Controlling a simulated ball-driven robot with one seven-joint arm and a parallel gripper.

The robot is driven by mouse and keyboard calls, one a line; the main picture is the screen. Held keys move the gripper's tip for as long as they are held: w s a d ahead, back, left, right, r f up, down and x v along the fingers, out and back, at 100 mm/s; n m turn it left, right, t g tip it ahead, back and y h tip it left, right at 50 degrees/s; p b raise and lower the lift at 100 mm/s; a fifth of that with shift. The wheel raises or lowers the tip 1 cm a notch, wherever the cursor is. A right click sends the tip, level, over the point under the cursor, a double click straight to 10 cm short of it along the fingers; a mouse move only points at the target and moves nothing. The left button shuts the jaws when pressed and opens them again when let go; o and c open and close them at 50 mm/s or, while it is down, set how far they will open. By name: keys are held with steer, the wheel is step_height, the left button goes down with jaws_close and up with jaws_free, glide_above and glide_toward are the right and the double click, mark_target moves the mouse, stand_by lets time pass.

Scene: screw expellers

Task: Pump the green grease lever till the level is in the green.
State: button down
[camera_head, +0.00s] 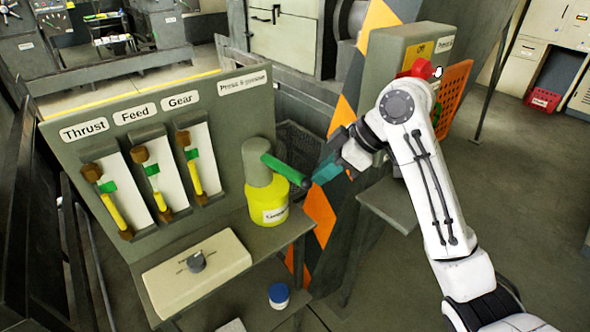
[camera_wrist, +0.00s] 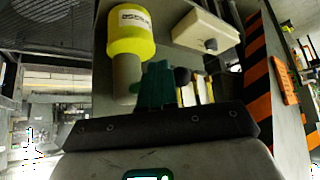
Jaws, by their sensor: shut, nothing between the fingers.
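The green grease lever (camera_head: 285,170) sticks out to the right from the grey top of the yellow grease pump (camera_head: 267,205). Its dark end lies close to the teal fingertips of my gripper (camera_head: 325,170). My gripper is shut and empty; I cannot tell whether it touches the lever. In the wrist view the pump (camera_wrist: 131,38) shows upside down, beside the teal fingers (camera_wrist: 155,85); the lever is not clearly seen there. Three sight gauges, Thrust (camera_head: 117,208), Feed (camera_head: 157,187) and Gear (camera_head: 199,172), show yellow columns and green bands. Their exact levels are too small to tell.
An orange-and-black striped post (camera_head: 318,212) stands right behind my gripper. A control box with a red button (camera_head: 422,69) is near my arm.

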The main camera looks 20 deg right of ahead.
steer(key=v, duration=0.9)
steer(key=shift+d+r, duration=0.25)
steer(key=shift+d, duration=0.05)
steer(key=shift+s, duration=0.1)
steer(key=s+a+f+m, duration=0.3)
steer(key=f, duration=0.5)
steer(key=s+a+f+m, duration=0.2)
steer(key=s+f, duration=0.1)
steer(key=f, duration=0.4)
steer(key=s+a+f+m, duration=0.2)
steer(key=a+f+m, duration=0.1)
steer(key=f, duration=0.5)
steer(key=s+d+f+m+g+h, duration=0.1)
steer(key=s+f, duration=0.3)
steer(key=s, duration=0.4)
steer(key=s+d+f+m+g+h, duration=0.1)
steer(key=s+d+f+m+h, duration=0.1)
steer(key=s, duration=0.6)
steer(key=s+d+f+m+h, duration=0.1)
steer(key=s+d+f+h, duration=0.2)
steer(key=s+f, duration=0.4)
steer(key=shift+s+d+g+h, duration=0.3)
steer(key=shift+s+d+g, duration=0.15)
steer(key=shift+s, duration=0.6)
steer(key=shift+f, duration=0.15)
